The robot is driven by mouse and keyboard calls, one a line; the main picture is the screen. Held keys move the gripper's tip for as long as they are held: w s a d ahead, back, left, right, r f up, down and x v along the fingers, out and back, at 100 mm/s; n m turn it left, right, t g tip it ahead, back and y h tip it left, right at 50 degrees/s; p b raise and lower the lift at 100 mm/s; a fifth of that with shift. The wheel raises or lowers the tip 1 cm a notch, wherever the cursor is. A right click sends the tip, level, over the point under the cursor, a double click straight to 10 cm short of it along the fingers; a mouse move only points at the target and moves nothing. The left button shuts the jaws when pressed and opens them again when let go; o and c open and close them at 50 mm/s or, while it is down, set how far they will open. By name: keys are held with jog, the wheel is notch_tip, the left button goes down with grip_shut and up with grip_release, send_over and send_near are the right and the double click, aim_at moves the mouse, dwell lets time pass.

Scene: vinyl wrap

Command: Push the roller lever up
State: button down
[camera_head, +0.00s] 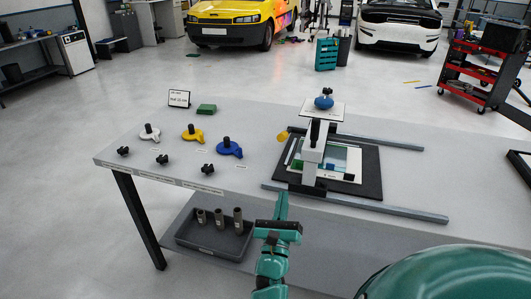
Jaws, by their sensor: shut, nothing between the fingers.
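A roller bridge (312,158), pale grey, spans two parallel metal rails on the table. A dark upright piece (315,131), which looks like the roller lever, stands near its far end. Its exact position is too small to tell. A yellow-orange round part (283,137) shows just left of the bridge. My gripper (282,197) is shut and empty, with its teal fingers together and pointing away from me. It appears at the table's near edge, below and left of the bridge in the picture. I cannot tell its height or whether it touches anything.
A black mat (369,183) with a framed panel lies under the bridge. The near rail (420,213) runs rightward. White, yellow (192,134) and blue (230,149) tools and several black knobs lie left. A blue-knobbed piece (324,102) stands behind. A grey tray (205,240) sits below.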

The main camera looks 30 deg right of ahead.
jog(key=shift+w+a+r+t, duration=0.2)
jog(key=shift+w+a+t, duration=0.1)
jog(key=shift+a, duration=0.2)
jog(key=shift+d, duration=0.1)
jog(key=p, duration=0.7)
send_near(286, 133)
jog(key=w+d, duration=0.3)
jog(key=w, duration=0.1)
jog(key=shift+a+r, duration=0.1)
jog(key=shift+r, duration=0.05)
jog(key=shift+w+r+p, duration=0.1)
jog(key=shift+r+p, duration=0.05)
jog(key=shift+p, duration=0.35)
